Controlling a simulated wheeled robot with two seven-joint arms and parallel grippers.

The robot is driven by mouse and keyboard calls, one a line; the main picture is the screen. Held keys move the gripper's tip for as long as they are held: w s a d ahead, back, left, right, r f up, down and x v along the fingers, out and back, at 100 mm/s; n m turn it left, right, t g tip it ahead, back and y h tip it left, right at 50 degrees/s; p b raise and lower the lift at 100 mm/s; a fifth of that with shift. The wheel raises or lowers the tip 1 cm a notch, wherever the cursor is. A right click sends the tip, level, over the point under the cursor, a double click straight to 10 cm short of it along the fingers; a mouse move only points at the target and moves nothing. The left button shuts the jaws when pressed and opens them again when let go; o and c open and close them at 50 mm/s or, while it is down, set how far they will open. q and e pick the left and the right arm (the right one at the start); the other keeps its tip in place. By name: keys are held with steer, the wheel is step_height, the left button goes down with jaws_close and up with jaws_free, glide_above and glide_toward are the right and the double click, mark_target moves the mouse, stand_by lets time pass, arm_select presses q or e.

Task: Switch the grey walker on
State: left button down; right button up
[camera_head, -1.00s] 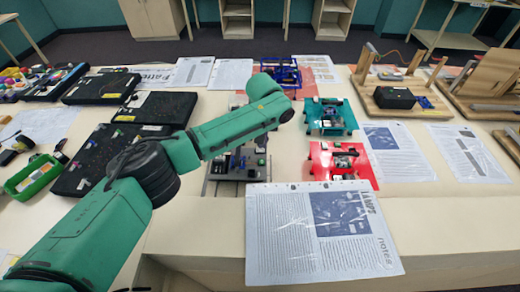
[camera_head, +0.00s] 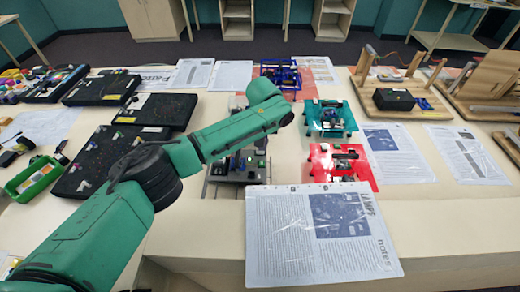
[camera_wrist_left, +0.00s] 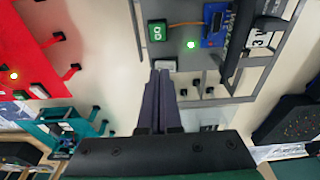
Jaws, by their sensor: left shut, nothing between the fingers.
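The grey walker (camera_head: 254,168) stands on the table, partly hidden behind my left arm in the head view. In the left wrist view, the grey walker (camera_wrist_left: 190,75) shows a green block with white marks (camera_wrist_left: 157,32), a blue board (camera_wrist_left: 214,28) and a lit green light (camera_wrist_left: 191,44). My left gripper (camera_wrist_left: 160,74) is shut and empty, its fingertips just below a small white block (camera_wrist_left: 172,62) in that view. Whether the fingertips touch the walker I cannot tell. In the head view my left fingers are hidden by the arm. My right gripper is out of view.
A red walker (camera_head: 340,165), a teal walker (camera_head: 330,117) and a blue frame (camera_head: 281,73) stand close by. Notes sheets (camera_head: 315,245) lie at the table's front edge. Black cases (camera_head: 155,110) and a green tray (camera_head: 32,178) are at the left.

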mark_target(263, 153)
arm_select(q)
step_height(263, 153, up, 5)
steer(key=p, duration=0.4)
steer(key=shift+s+f, duration=0.1)
steer(key=shift+r+p, duration=0.6)
steer(key=shift+r, duration=0.15)
